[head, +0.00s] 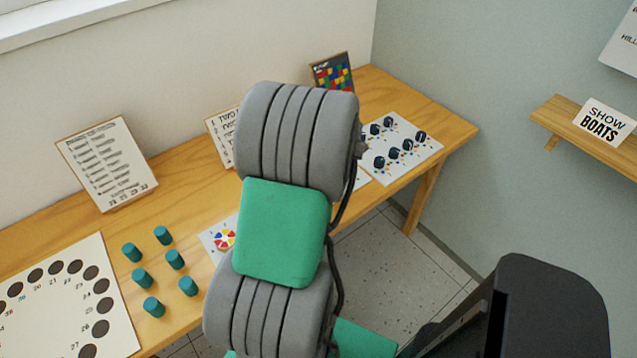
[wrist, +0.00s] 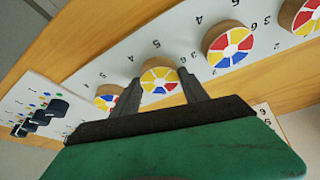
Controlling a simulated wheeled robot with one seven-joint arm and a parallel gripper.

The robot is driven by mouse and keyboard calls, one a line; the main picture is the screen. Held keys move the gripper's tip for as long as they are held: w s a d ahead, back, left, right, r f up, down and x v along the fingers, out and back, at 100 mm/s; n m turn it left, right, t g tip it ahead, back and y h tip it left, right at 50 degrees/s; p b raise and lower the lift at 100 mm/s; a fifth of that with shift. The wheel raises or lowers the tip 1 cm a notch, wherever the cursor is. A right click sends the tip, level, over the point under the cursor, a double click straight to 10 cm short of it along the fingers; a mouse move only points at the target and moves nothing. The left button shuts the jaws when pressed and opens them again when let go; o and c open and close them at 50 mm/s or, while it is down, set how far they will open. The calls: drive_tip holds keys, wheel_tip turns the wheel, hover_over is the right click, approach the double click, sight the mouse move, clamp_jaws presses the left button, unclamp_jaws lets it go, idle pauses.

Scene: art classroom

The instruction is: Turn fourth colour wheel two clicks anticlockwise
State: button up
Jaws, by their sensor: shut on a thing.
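In the wrist view my gripper (wrist: 160,76) has its two fingers on either side of a round wooden colour wheel (wrist: 158,82) with red, yellow, blue and white sectors, and is shut on it. This wheel sits on a white numbered strip (wrist: 120,66). Other colour wheels stand in the same row: one beyond the left finger (wrist: 106,97), one to the right (wrist: 229,46) and one at the upper right edge (wrist: 305,17). In the head view one colour wheel (head: 225,239) shows left of my arm. My arm hides the gripper and the other wheels there.
A panel of dark knobs (head: 401,150) lies at the table's right end; it also shows in the wrist view (wrist: 38,112). Teal pegs (head: 163,235) and a board with dark round spots (head: 60,305) are at the left. Cards (head: 107,165) stand along the wall.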

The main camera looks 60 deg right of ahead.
idle(0.3)
drive_tip(key=o, duration=1.4)
drive_tip(key=v, duration=0.7)
drive_tip(key=shift+a+r, duration=0.1)
drive_tip(key=shift+r, duration=0.3)
